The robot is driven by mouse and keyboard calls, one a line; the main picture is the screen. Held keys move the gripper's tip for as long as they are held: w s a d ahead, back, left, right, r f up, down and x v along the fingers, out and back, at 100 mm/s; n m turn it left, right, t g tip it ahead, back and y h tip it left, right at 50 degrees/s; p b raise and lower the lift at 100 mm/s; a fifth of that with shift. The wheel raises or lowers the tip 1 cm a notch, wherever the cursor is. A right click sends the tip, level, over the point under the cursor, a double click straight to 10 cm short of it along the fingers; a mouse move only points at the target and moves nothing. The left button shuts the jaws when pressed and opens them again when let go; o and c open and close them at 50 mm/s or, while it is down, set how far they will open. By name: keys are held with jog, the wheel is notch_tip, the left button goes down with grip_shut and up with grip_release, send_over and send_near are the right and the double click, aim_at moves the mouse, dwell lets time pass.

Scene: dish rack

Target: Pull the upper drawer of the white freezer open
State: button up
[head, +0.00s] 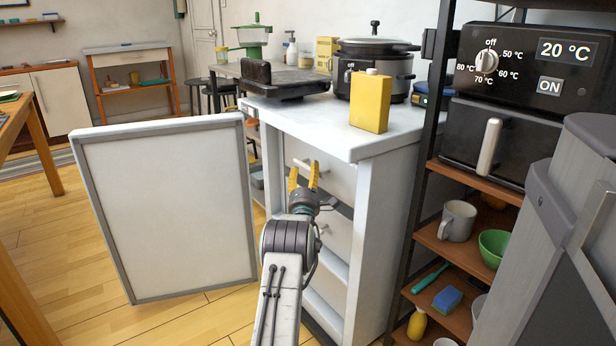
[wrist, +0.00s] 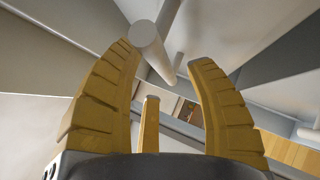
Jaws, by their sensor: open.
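The white freezer (head: 375,215) stands in the middle of the head view with its door (head: 165,210) swung wide open to the left. The upper drawer (head: 338,182) shows a pale front under the freezer top and looks pushed in. Its bar handle (head: 300,163) is partly behind my fingers. My gripper (head: 303,172) is open in front of the upper drawer, close to this handle. In the wrist view a round grey bar, apparently the handle (wrist: 148,38), lies between the yellow fingertips (wrist: 165,55). I cannot tell whether any finger touches it.
Lower drawers (head: 335,238) sit beneath the upper one. A yellow carton (head: 370,102), a cooker (head: 377,72) and a black grill (head: 285,80) stand on the freezer top. A shelf with a mug (head: 457,220) stands to the right. Open floor (head: 70,250) lies left of the door.

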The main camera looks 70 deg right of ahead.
jog(key=shift+x, duration=1.15)
jog(key=shift+o, duration=0.4)
grip_shut()
